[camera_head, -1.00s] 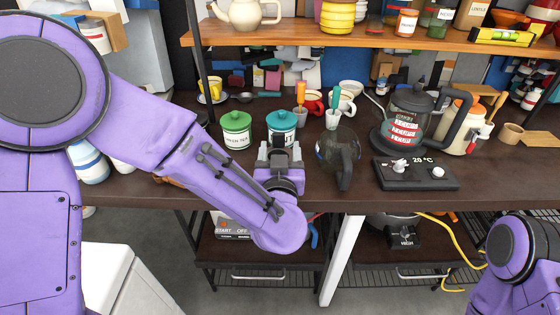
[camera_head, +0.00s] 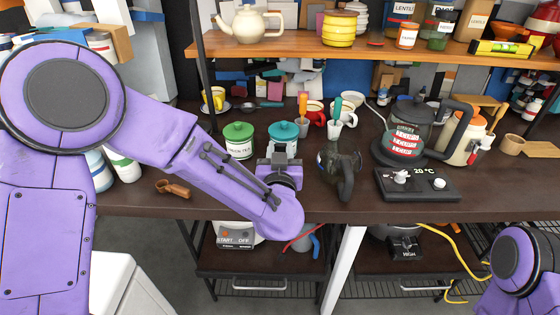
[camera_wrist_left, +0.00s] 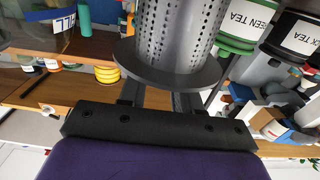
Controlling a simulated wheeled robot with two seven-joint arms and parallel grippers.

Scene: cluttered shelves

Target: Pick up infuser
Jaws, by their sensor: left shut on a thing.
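The infuser (camera_wrist_left: 172,38) is a dark grey perforated cylinder with a wide flat rim, seen large in the left wrist view. My left gripper (camera_wrist_left: 160,98) is shut on it at the rim side. In the head view my left gripper (camera_head: 280,166) is over the counter, in front of the teal-lidded tin (camera_head: 283,134) and left of a dark pot with a handle (camera_head: 342,172). The infuser cannot be made out clearly there. Part of my right arm shows at lower right; its gripper is out of view.
A green-lidded tea tin (camera_head: 238,140) stands just left of the teal one. Cups with utensils (camera_head: 336,128) stand behind the pot. A kettle (camera_head: 405,138) and a black control panel (camera_head: 418,184) are to the right. A wooden shelf (camera_head: 400,49) crosses above. A small wooden object (camera_head: 174,188) lies left.

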